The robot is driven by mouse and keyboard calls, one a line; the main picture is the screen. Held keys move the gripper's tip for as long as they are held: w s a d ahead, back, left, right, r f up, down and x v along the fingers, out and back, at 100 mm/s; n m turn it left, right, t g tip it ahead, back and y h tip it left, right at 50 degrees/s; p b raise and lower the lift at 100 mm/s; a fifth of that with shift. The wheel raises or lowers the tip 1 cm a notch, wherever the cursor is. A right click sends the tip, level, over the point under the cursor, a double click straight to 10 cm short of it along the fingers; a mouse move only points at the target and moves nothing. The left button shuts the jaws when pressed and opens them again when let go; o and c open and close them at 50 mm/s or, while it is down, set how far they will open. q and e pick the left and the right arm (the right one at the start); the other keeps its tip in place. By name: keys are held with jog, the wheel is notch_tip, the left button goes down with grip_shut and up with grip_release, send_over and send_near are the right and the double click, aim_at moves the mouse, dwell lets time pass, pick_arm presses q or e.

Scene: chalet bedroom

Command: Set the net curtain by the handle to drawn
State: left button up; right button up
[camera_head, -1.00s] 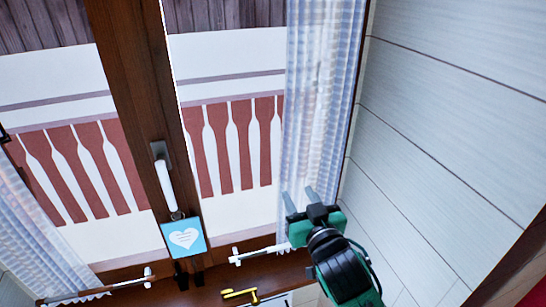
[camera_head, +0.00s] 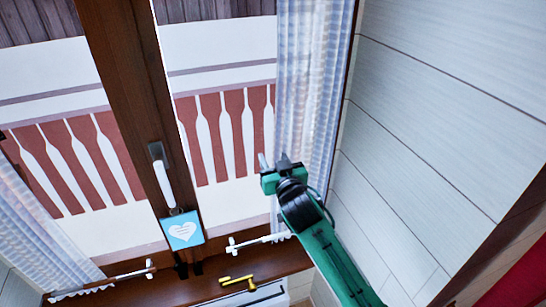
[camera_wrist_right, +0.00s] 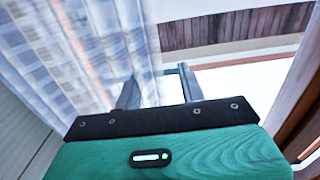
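The net curtain (camera_head: 312,70) hangs gathered in white folds at the right side of the window. It also fills the left of the right wrist view (camera_wrist_right: 75,50). A second net panel (camera_head: 35,235) hangs at the far left. My right gripper (camera_head: 273,160) is raised at the right curtain's left edge, fingers pointing up and apart. In the right wrist view, the gripper (camera_wrist_right: 157,86) shows an empty gap, with its left finger overlapping the curtain's edge; contact cannot be told. The window handle (camera_head: 164,181) is on the brown middle post. My left gripper is not in view.
White rod-like pieces (camera_head: 262,241) lie along the window's lower edge, near a yellow fitting (camera_head: 237,280). A pale panelled wall (camera_head: 440,130) stands close at the right.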

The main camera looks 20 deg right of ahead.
grip_shut()
jog(key=shift+a, duration=0.1)
